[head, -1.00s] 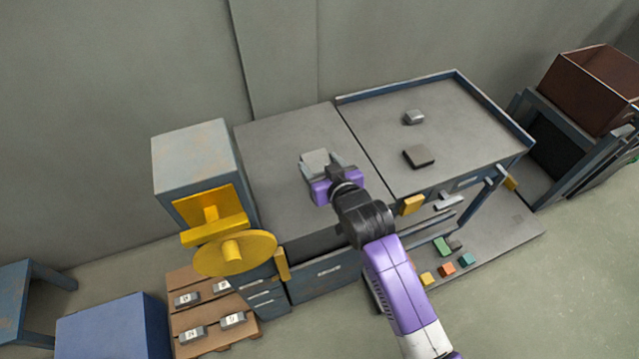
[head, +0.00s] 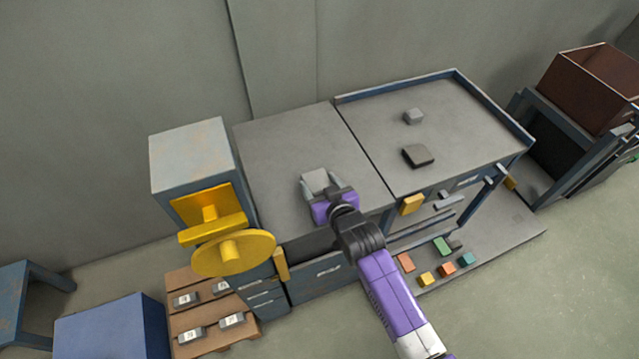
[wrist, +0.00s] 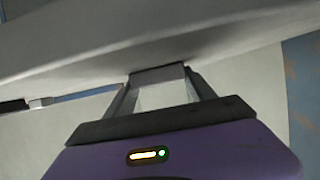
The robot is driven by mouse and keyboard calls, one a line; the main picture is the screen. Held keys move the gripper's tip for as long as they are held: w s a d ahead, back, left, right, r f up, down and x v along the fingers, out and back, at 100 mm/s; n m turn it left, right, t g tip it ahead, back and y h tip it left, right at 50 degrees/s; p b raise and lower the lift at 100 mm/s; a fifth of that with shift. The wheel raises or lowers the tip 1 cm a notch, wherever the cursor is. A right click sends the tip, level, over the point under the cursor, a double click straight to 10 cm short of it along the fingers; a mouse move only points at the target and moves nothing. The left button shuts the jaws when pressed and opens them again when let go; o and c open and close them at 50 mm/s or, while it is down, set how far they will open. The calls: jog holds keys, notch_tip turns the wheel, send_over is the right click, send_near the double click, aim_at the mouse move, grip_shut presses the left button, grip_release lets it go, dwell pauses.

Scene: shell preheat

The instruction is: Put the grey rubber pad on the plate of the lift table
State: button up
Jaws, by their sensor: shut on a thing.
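My gripper (head: 320,190) is shut on a light grey block-like piece (head: 315,180), over the front part of the left grey worktop (head: 285,140). I take this piece to be the grey rubber pad. Its height above the worktop is unclear. In the wrist view the fingers (wrist: 160,85) point up the picture, below a large grey slab (wrist: 150,40); the piece's outline is hard to make out there. The right-hand top (head: 380,110), with a raised blue rim, may be the lift table's plate; I cannot be sure.
A dark flat piece (head: 418,155) and a small grey block (head: 413,116) lie on the right top. A yellow handwheel (head: 235,254) sticks out from the cabinet (head: 190,155) at left. A brown bin (head: 595,90) stands at right. Coloured blocks (head: 446,269) lie on the lower shelf.

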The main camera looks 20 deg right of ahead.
jog(key=o, duration=1.5)
jog(key=shift+f, duration=0.1)
jog(key=shift+c, duration=0.2)
jog(key=shift+r, duration=0.25)
jog(key=v, duration=1.2)
jog(key=shift+s+f, duration=0.1)
